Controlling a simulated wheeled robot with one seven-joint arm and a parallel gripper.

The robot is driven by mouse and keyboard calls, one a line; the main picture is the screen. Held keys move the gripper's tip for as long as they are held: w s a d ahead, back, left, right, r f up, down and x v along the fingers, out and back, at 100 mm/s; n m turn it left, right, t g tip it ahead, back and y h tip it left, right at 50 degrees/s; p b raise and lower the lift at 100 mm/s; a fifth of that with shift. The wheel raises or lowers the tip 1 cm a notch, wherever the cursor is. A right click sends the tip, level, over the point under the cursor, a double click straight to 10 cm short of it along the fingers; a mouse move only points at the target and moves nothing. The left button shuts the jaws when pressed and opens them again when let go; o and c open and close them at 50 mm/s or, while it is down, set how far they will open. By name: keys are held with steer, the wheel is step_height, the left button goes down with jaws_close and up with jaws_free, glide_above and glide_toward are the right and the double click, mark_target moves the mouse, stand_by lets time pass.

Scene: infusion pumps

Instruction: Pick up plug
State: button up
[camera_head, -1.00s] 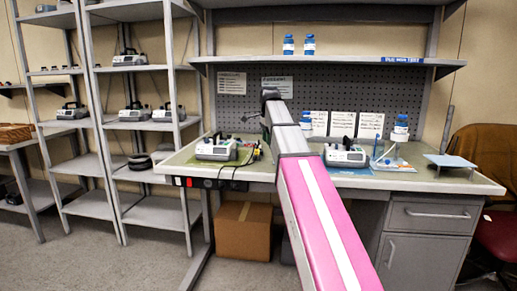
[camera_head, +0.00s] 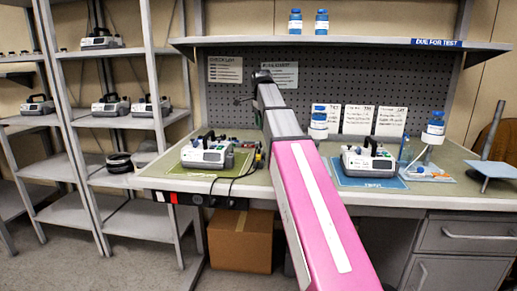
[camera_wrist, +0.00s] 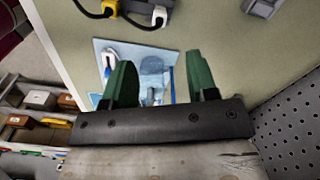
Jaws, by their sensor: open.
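My gripper (camera_wrist: 156,72) shows in the wrist view as two green fingers spread apart with nothing between them. In the head view my gripper (camera_head: 262,77) is small, held above the bench in front of the pegboard. A yellow connector (camera_wrist: 108,8) and a pale grey connector (camera_wrist: 159,16) on black cables lie at the top of the wrist view, beyond the fingertips and apart from them. I cannot tell which is the plug. In the head view, dark cables (camera_head: 243,166) with a yellow part lie beside the left pump (camera_head: 207,154) and hang over the bench's front edge.
A light blue mat (camera_wrist: 107,44) with small items lies beneath the fingers. A second pump (camera_head: 367,160) stands on a blue mat (camera_head: 368,182) right of my arm. The shelf (camera_head: 345,41) with bottles overhangs the bench. The pegboard (camera_wrist: 297,125) is close on the wrist view's right.

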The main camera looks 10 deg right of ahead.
mark_target(261, 147)
steer(key=shift+w+f, duration=0.15)
steer(key=shift+f, duration=0.3)
steer(key=f, duration=1)
steer(key=shift+s+a, duration=0.1)
steer(key=shift+s, duration=0.1)
jaws_close()
